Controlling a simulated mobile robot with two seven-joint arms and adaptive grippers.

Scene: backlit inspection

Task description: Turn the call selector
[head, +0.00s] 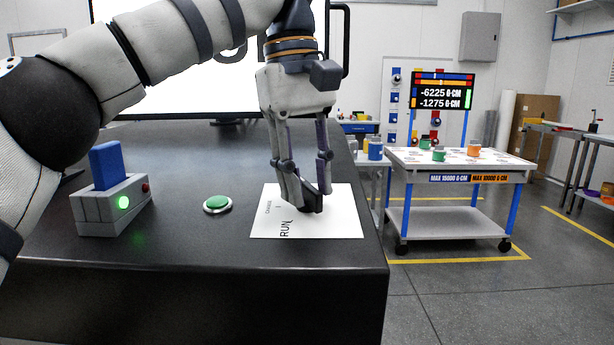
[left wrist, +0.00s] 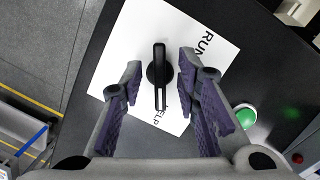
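The call selector is a black knob with a bar handle (head: 313,203) on a white label sheet (head: 340,222) on the dark table. RUN is readable on the sheet; smaller lettering is hard to read. In the left wrist view the selector (left wrist: 160,72) has its bar running nearly up and down the picture, its lower end near a partly covered word ending in ELP. My left gripper (head: 307,192) points down over the selector. Its fingers stand on either side of the bar, with a visible gap on both sides in the wrist view. My right gripper is not in view.
A green push button (head: 217,204) sits left of the sheet. A grey box (head: 112,205) with a blue block, a lit green lamp and a red button stands farther left. A bright panel (head: 190,75) stands behind. A wheeled cart (head: 455,165) is off to the right.

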